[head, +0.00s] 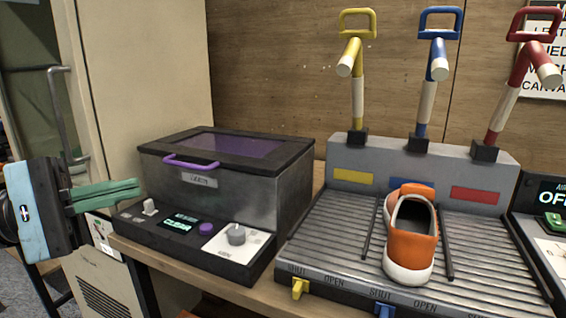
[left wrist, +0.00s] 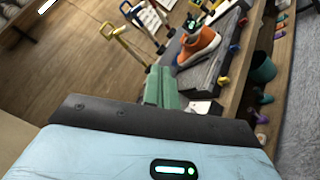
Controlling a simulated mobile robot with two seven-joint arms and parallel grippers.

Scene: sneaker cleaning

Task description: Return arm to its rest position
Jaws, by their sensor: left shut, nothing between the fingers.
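My left gripper (head: 138,190) comes in from the left in the head view, with green fingers shut and nothing between them. It is in the air in front of the left end of the bench, left of the dark machine with a purple handle (head: 192,162). In the left wrist view the gripper's green fingers (left wrist: 161,88) also show together and empty. An orange and white sneaker (head: 410,238) stands on the ribbed grey tray (head: 330,240), well to the right of the gripper. It also shows in the left wrist view (left wrist: 199,45). My right gripper is not in view.
Yellow (head: 357,85), blue (head: 438,75) and red (head: 510,95) levered nozzles rise behind the tray. A control panel (head: 190,232) fronts the dark machine. A tall beige cabinet (head: 140,80) stands behind my left gripper. Another display unit (head: 550,205) is at the right edge.

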